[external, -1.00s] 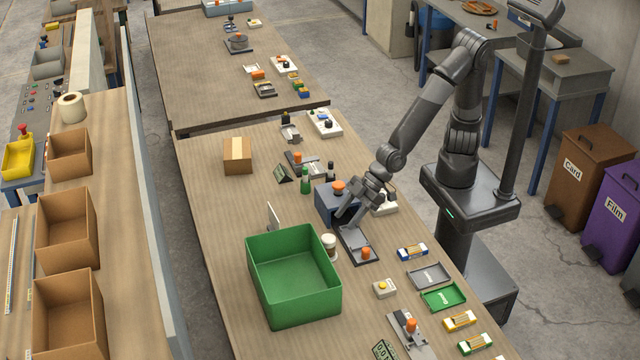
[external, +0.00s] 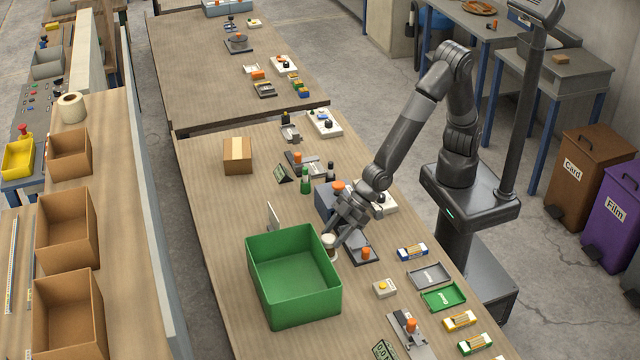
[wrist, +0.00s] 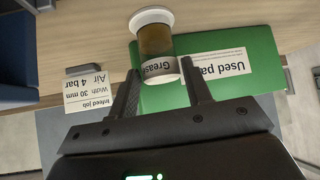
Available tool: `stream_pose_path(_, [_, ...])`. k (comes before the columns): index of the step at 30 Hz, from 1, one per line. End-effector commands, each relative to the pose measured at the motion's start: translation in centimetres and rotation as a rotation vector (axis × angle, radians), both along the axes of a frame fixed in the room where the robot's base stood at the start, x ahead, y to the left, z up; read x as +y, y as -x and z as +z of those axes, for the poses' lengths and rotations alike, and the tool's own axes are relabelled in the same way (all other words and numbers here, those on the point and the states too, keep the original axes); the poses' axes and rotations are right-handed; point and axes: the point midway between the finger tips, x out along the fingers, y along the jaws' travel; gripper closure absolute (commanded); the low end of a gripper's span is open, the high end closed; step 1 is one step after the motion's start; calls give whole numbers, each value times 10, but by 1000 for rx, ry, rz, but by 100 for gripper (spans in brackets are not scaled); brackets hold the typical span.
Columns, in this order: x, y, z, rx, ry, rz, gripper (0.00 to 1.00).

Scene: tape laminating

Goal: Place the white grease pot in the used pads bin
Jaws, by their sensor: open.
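The grease pot (external: 329,241) has a white lid and stands on the table right beside the green bin. In the wrist view the pot (wrist: 156,45) shows its white lid, brown body and a "Grease" label. The green used pads bin (external: 295,299) stands at the table's near part, and its labelled wall shows in the wrist view (wrist: 262,88). My gripper (external: 337,236) is at the pot. In the wrist view my open gripper (wrist: 162,90) has its two fingers pointing at the pot, the pot's lower part between or just beyond the tips. I cannot tell whether they touch it.
A dark blue box-like device (external: 326,201) with an orange knob stands behind my gripper. A black fixture with an orange knob (external: 366,253) is just right. A white upright card (external: 273,217) stands behind the bin. A cardboard box (external: 237,156) sits farther back, with clear table around it.

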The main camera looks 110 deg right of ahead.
Motion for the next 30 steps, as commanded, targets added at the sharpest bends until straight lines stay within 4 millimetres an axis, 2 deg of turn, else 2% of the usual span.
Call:
stream_pose_path(3, [1, -11, -15, 3, 0, -4, 55])
stream_pose_path(9, [5, -24, -28, 1, 0, -2, 55])
stream_pose_path(18, [6, -26, -29, 0, -1, -1, 56])
stream_pose_path(30, [6, -26, -29, -1, -1, -1, 89])
